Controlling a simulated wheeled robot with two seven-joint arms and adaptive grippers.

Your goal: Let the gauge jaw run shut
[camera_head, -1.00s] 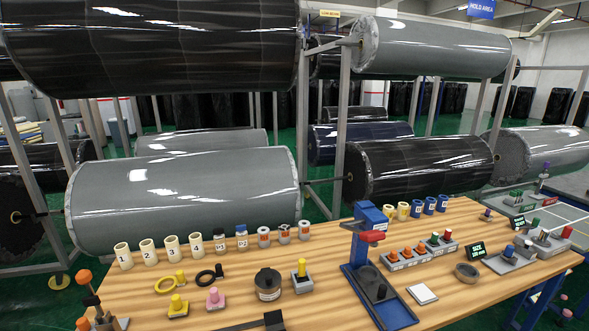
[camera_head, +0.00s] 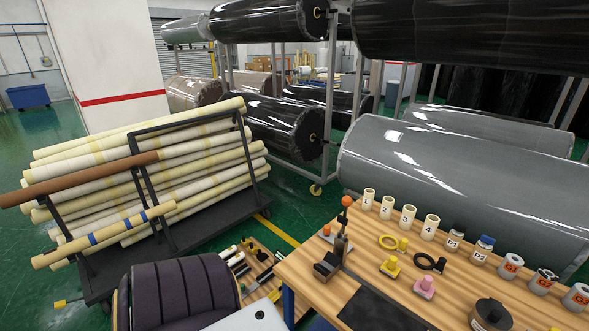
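Neither of my grippers is in view. At the left end of the wooden table (camera_head: 300,268) stands a small dark upright device (camera_head: 340,247) topped by an orange ball knob (camera_head: 346,201). A second, smaller orange knob (camera_head: 326,231) shows just left of it. A black block (camera_head: 326,267) sits at its foot near the table's edge. I cannot tell for sure which part is the gauge jaw, or whether it is open or shut. A dark flat mat or plate (camera_head: 380,311) lies in front, cut by the frame's lower edge.
Numbered cream tubes (camera_head: 408,216), yellow pieces (camera_head: 391,266), a pink piece (camera_head: 425,286) and a black round container (camera_head: 491,314) stand on the table. A cart of long cream rolls (camera_head: 150,170) fills the left. Large wrapped rolls (camera_head: 460,190) hang behind. Green floor shows between.

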